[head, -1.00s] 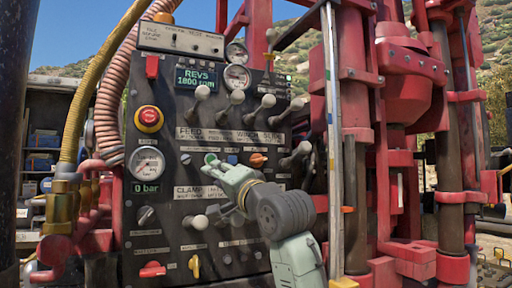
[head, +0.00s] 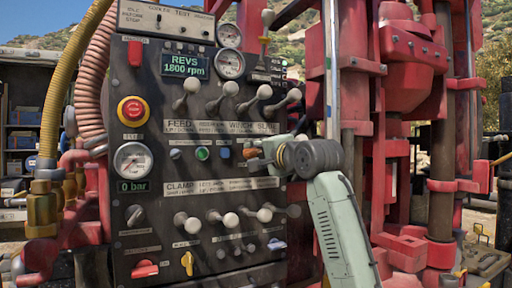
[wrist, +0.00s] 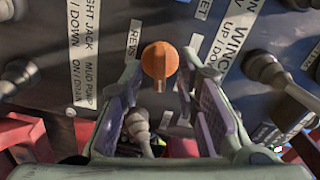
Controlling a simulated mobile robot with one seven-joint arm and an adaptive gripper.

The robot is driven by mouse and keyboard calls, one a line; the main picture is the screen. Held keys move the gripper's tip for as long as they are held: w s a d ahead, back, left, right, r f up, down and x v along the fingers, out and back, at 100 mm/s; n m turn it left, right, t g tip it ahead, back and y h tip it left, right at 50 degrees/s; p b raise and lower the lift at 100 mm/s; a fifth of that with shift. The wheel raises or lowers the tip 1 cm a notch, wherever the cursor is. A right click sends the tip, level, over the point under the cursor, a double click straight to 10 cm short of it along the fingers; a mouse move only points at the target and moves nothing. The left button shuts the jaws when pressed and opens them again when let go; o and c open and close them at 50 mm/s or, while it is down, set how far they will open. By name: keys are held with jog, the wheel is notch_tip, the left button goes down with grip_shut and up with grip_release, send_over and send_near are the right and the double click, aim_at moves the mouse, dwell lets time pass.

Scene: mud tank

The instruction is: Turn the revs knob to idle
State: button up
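The orange revs knob (head: 251,153) is on the dark control panel, right of a row of small buttons. In the wrist view the orange knob (wrist: 159,62) has a label reading REVS beside it, and its pointer ridge points down in the picture. My gripper (head: 258,149) is at the knob in the head view and partly hides it. In the wrist view my gripper (wrist: 163,72) is open, with one finger on each side of the knob. Contact cannot be told. The green display (head: 186,64) reads REVS 1800 rpm.
Levers (head: 224,92) with pale round ends stick out above the knob, and more levers (head: 220,219) stick out below. A red emergency button (head: 133,110) and a 0 bar gauge (head: 133,160) are at the left. Red drill-rig columns (head: 356,80) stand close at the right.

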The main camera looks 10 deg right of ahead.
jog(key=shift+w+a, duration=0.15)
jog(key=shift+w, duration=0.4)
grip_shut()
